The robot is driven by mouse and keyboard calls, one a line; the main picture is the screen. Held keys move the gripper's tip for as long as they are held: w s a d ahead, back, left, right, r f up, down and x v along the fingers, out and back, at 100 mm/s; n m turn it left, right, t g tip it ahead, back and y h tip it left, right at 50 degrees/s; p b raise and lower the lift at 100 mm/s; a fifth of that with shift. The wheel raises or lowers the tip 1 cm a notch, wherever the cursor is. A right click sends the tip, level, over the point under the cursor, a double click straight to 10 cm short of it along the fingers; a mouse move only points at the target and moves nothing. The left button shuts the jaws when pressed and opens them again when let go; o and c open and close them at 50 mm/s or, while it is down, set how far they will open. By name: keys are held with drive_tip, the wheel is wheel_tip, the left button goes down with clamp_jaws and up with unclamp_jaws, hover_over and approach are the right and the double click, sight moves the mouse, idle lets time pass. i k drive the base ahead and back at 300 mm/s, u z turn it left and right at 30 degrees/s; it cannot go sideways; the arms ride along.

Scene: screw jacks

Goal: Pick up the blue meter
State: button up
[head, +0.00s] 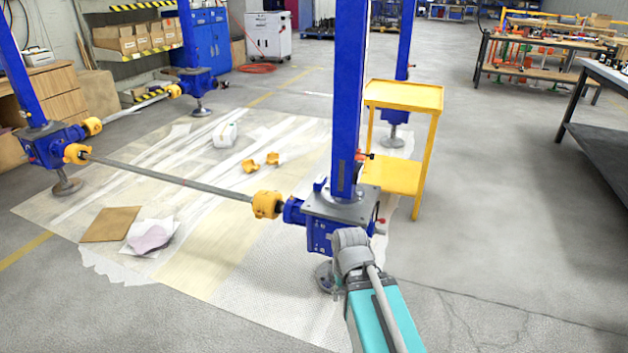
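I cannot make out a blue meter in the head view. The large blue things I see are parts of the screw jacks: a near jack with a gearbox (320,234) and a tall column, a left jack with a gearbox (50,146), and further ones behind.
A yellow cart (403,94) with a bare top stands behind the near jack. A shaft (170,181) joins two jacks low across the floor sheet. Yellow pieces (272,159), a white box (224,134) and a brown board (110,224) lie there. Open floor is at right.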

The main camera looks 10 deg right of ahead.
sight(321, 181)
drive_tip(key=z, duration=0.05)
drive_tip(key=i, duration=1)
